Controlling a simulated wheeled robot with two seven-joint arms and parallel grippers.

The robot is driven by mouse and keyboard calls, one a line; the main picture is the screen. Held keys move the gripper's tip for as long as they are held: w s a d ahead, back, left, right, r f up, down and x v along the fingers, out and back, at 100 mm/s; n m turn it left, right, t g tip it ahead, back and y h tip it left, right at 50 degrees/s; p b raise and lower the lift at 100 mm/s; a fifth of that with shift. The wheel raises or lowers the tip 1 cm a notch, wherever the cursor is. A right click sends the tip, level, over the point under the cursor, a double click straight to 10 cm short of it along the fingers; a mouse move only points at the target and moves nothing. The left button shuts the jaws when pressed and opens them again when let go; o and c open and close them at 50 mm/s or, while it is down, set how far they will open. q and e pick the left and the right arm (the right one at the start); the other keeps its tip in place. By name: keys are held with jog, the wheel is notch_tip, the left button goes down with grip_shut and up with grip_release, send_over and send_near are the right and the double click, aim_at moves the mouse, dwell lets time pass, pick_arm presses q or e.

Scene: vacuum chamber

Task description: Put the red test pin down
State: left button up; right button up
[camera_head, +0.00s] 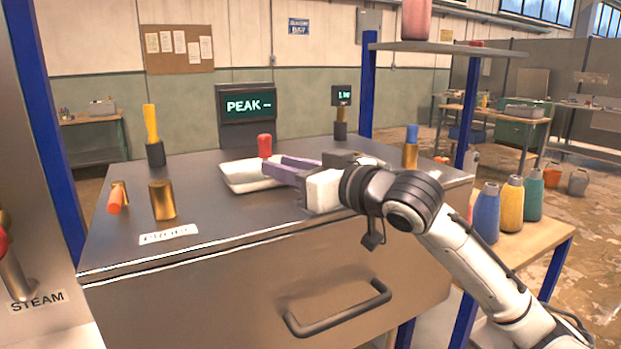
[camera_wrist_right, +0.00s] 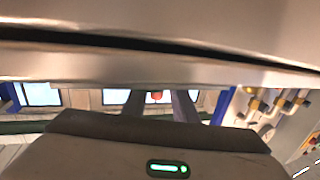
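The red test pin (camera_head: 264,144) stands upright over a folded white pad (camera_head: 240,180) on the metal bench top (camera_head: 215,215). In the right wrist view its red end (camera_wrist_right: 157,95) shows between the two fingers. My right gripper (camera_head: 274,163) reaches in from the right, low over the pad, its purple fingers pointing left. The fingers look parted, with the pin just at or beyond their tips; narrow gaps seem to show beside the red in the right wrist view. The pin's lower end is hard to make out. My left gripper is not in view.
A yellow-handled pin (camera_head: 151,125) stands in a dark holder at the back left. A display (camera_head: 247,106) reads PEAK. Bare metal lies left of the pad.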

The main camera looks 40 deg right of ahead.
jog(key=s, duration=0.2)
jog(key=s+b, duration=0.1)
jog(key=s, duration=0.2)
jog(key=s+b, duration=0.1)
jog(key=s, duration=0.2)
jog(key=shift+s+d+r, duration=0.2)
jog(key=shift+d, duration=0.05)
